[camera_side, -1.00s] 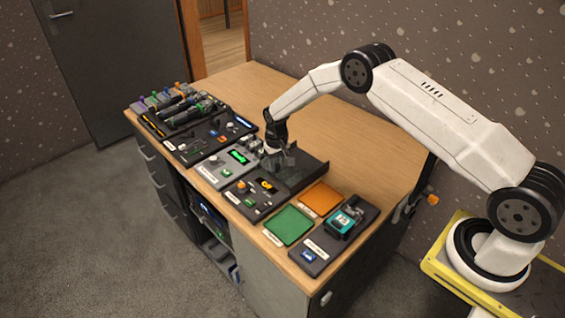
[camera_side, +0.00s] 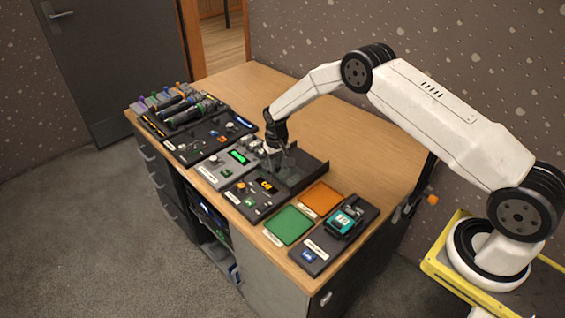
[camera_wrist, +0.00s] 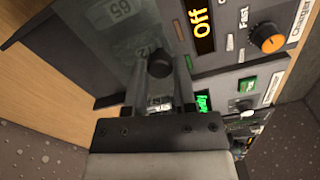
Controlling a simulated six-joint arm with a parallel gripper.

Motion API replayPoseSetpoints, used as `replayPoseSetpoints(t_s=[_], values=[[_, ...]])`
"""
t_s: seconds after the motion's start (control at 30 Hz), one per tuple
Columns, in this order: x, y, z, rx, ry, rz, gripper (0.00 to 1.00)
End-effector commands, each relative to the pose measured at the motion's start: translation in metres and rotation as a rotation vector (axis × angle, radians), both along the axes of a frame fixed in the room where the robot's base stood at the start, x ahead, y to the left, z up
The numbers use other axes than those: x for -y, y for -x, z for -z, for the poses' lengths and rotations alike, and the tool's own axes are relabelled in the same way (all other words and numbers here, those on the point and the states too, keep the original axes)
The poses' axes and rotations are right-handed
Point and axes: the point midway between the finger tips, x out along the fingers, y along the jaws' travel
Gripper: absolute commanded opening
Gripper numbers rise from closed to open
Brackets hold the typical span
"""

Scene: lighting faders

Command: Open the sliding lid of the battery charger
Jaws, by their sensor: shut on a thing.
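The battery charger (camera_side: 250,203) is a dark grey unit in the middle of the row on the desk. In the wrist view it carries a yellow "Off" display (camera_wrist: 203,22), an orange knob (camera_wrist: 268,39) and a "Charger" label. Its lid (camera_wrist: 125,40) is a smoky, see-through panel, with dim digits showing through it. A round black knob (camera_wrist: 159,64) stands on the lid. My gripper (camera_wrist: 160,78) is over the lid with its fingers on either side of this knob, shut on it. In the side view my gripper (camera_side: 277,162) hides part of the lid.
A grey panel with a green display (camera_side: 238,157) sits directly left of the charger. Orange (camera_side: 321,197) and green (camera_side: 289,225) pads and a dark unit with a teal device (camera_side: 345,222) lie to the right. The wooden desktop (camera_side: 350,135) behind is clear.

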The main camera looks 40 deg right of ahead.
Motion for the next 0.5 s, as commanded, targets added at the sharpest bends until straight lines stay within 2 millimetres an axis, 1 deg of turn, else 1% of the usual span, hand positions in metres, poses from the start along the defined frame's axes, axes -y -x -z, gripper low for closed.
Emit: replayPoseSetpoints(t_s=[0.27,0.37,0.47,0.5], values=[[0.001,0.0,-0.001,0.0,-0.001,0.0,0.0],[0.009,-0.001,-0.001,0.0,-0.001,0.003,0.0],[0.026,-0.001,-0.001,0.0,0.0,0.004,0.0],[0.035,-0.001,-0.001,0.001,0.0,0.006,0.0]])
